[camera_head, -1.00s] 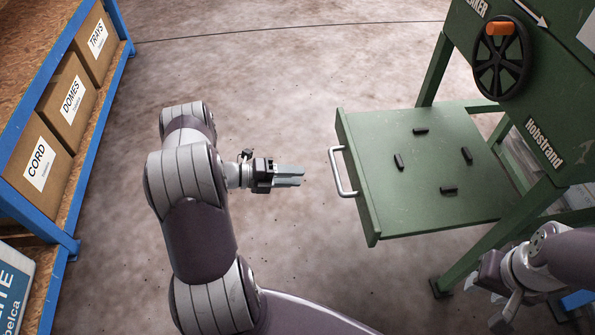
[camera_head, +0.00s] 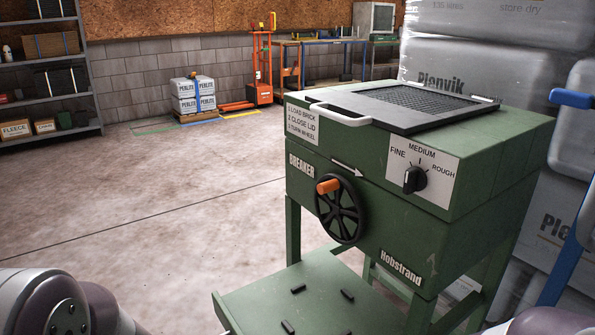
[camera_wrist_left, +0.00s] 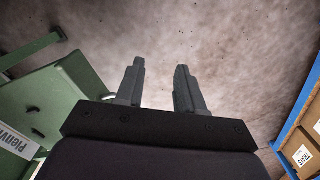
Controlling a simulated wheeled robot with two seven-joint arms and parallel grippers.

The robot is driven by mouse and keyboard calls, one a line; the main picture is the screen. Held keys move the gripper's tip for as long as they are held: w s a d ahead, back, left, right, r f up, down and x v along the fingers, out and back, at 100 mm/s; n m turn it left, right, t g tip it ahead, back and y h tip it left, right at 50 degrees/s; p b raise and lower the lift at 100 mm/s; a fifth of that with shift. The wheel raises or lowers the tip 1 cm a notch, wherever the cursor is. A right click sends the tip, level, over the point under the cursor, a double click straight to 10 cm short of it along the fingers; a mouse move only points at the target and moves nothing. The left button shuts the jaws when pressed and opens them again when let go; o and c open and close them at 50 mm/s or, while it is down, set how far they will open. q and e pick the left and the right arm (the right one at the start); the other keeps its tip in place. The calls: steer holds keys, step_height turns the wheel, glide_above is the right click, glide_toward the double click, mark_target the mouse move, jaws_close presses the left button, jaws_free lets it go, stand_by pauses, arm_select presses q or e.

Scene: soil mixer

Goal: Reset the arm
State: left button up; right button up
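My left gripper (camera_wrist_left: 160,72) shows in the left wrist view with its two grey fingers apart and nothing between them. It hangs over bare concrete floor. In the head view only purple and grey links of my left arm show at the bottom left, and the left gripper is out of frame. My right gripper is not in view; a purple piece of my right arm shows at the bottom right edge.
The green breaker (camera_head: 370,185) has a black wheel (camera_head: 340,210), a dial (camera_head: 414,179) and a lid handle (camera_head: 340,115). In the wrist view a blue rack (camera_wrist_left: 299,116) is right. Floor left of the breaker is clear.

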arm_select(q)
steer(key=d+r+p, duration=0.1)
steer(key=r+p, duration=1.8)
steer(key=r, duration=0.1)
steer(key=w+d+r+m+t+p, duration=0.1)
steer(key=d+r+p, duration=0.1)
steer(key=r+p, duration=1.7)
step_height(320, 180, up, 2)
steer(key=shift+w+d+r+m+t, duration=0.2)
steer(key=shift+d+m+t, duration=0.05)
steer(key=shift+m+t, duration=0.05)
